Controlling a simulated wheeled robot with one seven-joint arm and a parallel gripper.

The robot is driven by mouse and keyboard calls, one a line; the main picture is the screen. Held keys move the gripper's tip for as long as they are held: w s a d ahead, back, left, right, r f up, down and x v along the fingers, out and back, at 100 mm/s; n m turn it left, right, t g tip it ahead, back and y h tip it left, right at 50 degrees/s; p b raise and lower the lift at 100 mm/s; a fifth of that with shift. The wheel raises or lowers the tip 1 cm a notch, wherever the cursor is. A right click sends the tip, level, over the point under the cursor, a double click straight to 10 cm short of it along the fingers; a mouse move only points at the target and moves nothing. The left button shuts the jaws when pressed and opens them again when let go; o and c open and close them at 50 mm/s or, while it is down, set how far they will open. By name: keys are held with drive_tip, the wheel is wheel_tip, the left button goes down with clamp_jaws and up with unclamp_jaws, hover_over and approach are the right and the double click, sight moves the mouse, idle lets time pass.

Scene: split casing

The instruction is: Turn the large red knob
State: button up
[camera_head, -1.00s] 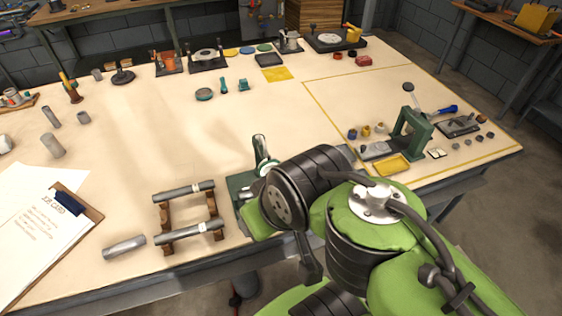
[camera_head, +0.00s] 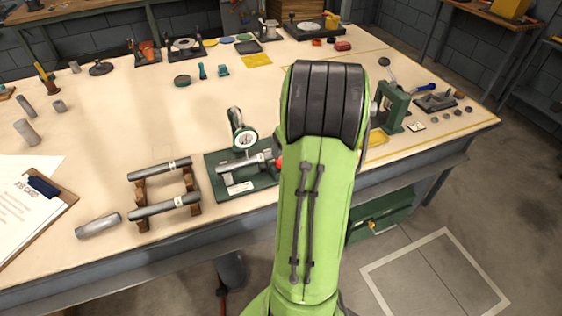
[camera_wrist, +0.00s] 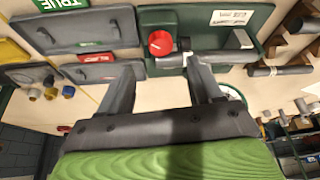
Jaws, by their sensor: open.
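The large red knob (camera_wrist: 161,43) shows in the wrist view, just beyond my fingertips and left of the middle of the gap between them. In the head view only a sliver of the knob (camera_head: 279,162) shows at my arm's left edge. It sits at the right end of a grey metal shaft (camera_head: 240,164) on a green base plate (camera_head: 218,182), with a dial gauge (camera_head: 245,138) above the shaft. My gripper (camera_wrist: 164,66) is open, with nothing seen between its fingers. In the head view my arm hides the gripper.
In the wrist view, grey trays (camera_wrist: 75,34) with green and red labels lie left of the knob. Left of the base plate, a wooden rack (camera_head: 190,180) carries grey bars. A green stand (camera_head: 390,108) is right of my arm.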

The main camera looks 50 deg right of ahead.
drive_tip(key=b+x, duration=0.1)
drive_tip(key=x, duration=0.6)
drive_tip(key=shift+w+f, duration=0.1)
drive_tip(key=shift+f, duration=0.1)
drive_tip(key=shift+a, duration=0.1)
drive_tip(key=c, duration=1)
drive_tip(key=shift+c, duration=0.2)
drive_tip(key=shift+m, duration=0.3)
drive_tip(key=shift+a+m+g+h+b, duration=0.1)
drive_tip(key=shift+m+g+h+b, duration=0.3)
drive_tip(key=shift+m, duration=0.85)
drive_tip(key=shift+m+g+h+b, duration=0.2)
drive_tip(key=shift+m+h+b, duration=0.25)
drive_tip(key=shift+m, duration=0.8)
